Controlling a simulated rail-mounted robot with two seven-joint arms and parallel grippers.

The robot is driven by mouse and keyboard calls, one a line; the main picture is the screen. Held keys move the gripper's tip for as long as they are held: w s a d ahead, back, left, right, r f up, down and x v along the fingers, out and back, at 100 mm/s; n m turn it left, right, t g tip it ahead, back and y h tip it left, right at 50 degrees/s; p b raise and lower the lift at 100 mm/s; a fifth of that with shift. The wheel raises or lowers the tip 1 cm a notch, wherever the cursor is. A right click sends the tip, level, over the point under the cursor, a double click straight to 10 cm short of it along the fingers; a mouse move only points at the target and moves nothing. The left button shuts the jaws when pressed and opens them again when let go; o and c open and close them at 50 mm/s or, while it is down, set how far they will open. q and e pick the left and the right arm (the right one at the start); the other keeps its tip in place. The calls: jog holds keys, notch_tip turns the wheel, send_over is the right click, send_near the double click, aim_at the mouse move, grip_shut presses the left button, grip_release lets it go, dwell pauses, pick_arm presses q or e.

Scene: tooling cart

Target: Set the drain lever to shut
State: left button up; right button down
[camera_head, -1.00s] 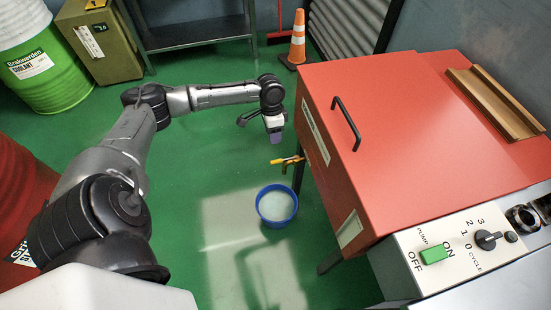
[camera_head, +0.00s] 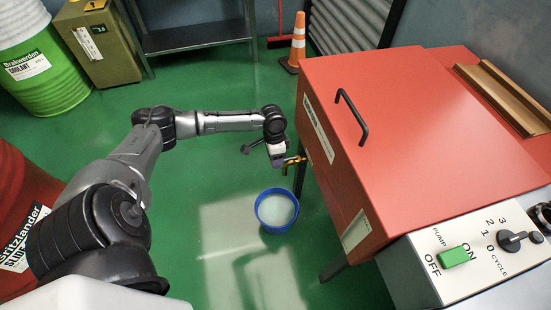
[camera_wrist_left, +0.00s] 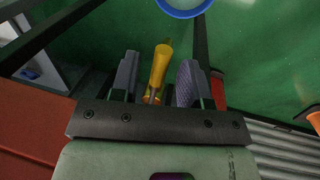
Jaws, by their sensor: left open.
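The drain lever has a yellow handle and shows in the left wrist view (camera_wrist_left: 160,66), between the two fingers of my left gripper (camera_wrist_left: 158,82). The fingers are apart, with a gap on each side of the handle. In the head view my left gripper (camera_head: 278,162) is at the brass drain valve (camera_head: 294,160) on the side of the red machine (camera_head: 345,190). There the gripper hides most of the yellow handle. My right gripper is not in view.
A blue bucket (camera_head: 260,216) with pale liquid stands on the green floor below the valve. A control panel (camera_head: 480,262) with a green switch and a dial is at the lower right. An orange cone (camera_head: 298,45) stands behind the machine.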

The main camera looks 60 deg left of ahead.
pick_arm(q)
grip_shut()
dwell(0.3)
dwell(0.3)
